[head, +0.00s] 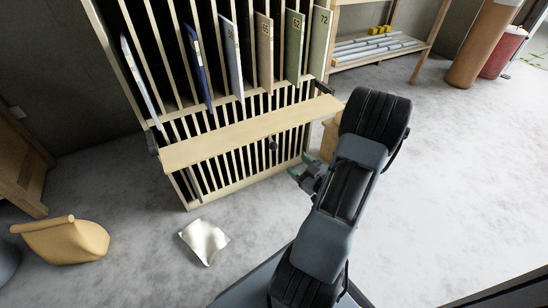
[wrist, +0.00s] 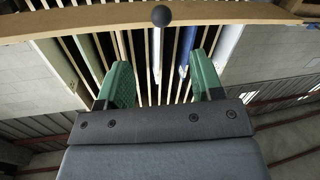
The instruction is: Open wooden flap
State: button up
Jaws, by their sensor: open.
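The wooden flap (head: 245,132) is a long pale board across the front of the slotted wooden rack, with dark fittings at both ends. It appears to stand out from the rack, with slots showing above and below it. A dark round knob (head: 272,145) shows at its lower edge. In the wrist view the flap (wrist: 85,20) crosses the top, with the knob (wrist: 160,15) near its middle. My gripper (head: 300,166) is open and empty, below and right of the knob in the head view. Its green fingers (wrist: 160,75) are apart, with the knob beyond them and not between them.
The rack (head: 190,203) holds several upright numbered panels. A white cushion (head: 204,241) and a tan bag (head: 66,241) lie on the floor at left. A wooden shelf (head: 425,50) with pipes stands behind, near a brown cylinder (head: 485,45). The floor at right is clear.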

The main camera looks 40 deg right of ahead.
aim_at(276, 149)
jog(key=shift+t, duration=0.3)
jog(key=w+b, duration=0.1)
jog(key=w, duration=0.3)
jog(key=w+b, duration=0.1)
jog(key=w, duration=0.3)
jog(key=w+a+b, duration=0.1)
jog(key=w, duration=0.4)
jog(key=shift+f, duration=0.3)
grip_shut()
